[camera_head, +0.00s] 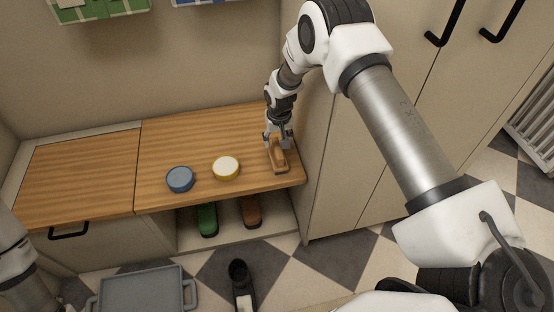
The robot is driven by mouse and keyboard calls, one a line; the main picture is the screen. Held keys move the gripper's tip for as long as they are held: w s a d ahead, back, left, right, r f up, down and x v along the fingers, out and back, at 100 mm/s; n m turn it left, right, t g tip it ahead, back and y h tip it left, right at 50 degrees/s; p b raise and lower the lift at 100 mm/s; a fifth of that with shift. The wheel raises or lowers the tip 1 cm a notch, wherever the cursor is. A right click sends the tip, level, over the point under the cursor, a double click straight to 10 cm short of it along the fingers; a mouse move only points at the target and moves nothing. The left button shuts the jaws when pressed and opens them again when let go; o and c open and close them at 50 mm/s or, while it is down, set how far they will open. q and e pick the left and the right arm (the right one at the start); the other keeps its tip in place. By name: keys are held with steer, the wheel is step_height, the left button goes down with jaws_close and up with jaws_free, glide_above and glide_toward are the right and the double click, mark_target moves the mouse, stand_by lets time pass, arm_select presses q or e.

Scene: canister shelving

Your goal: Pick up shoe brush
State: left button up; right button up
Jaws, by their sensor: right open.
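The shoe brush (279,163) is a small brown wooden piece with a darker edge, lying near the right end of the wooden bench top. My right gripper (277,143) points down at its far end, with the fingers around or just above it. The gripper is open. Whether the fingers touch the brush is too small to tell. My left arm shows only in part at the lower left edge, and its gripper is out of view.
A blue round tin (180,180) and a yellow tin with a white lid (226,168) stand left of the brush. Green (207,220) and brown (251,212) items sit on the shelf below. A grey tray (142,289) is on the floor. Tall cabinet doors (365,155) stand right of the bench.

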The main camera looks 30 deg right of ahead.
mark_target(277, 147)
steer(key=f, duration=0.3)
steer(key=w+f, duration=0.1)
steer(key=f, duration=0.1)
steer(key=shift+d+f+b, duration=0.2)
steer(key=shift+f+b, duration=0.05)
steer(key=shift+b, duration=0.1)
steer(key=shift+s, duration=0.15)
jaws_close()
steer(key=shift+r, duration=0.1)
steer(key=shift+r, duration=0.5)
steer(key=r, duration=0.1)
steer(key=s+r, duration=0.1)
steer(key=shift+a+r+p, duration=0.3)
steer(key=shift+a+p, duration=0.1)
steer(key=s+a+r, duration=0.1)
steer(key=s+a, duration=0.7)
steer(key=s, duration=0.3)
steer(key=shift+s+a+r+p, duration=0.15)
steer(key=shift+s+a+p, duration=0.25)
steer(key=shift+p, duration=0.05)
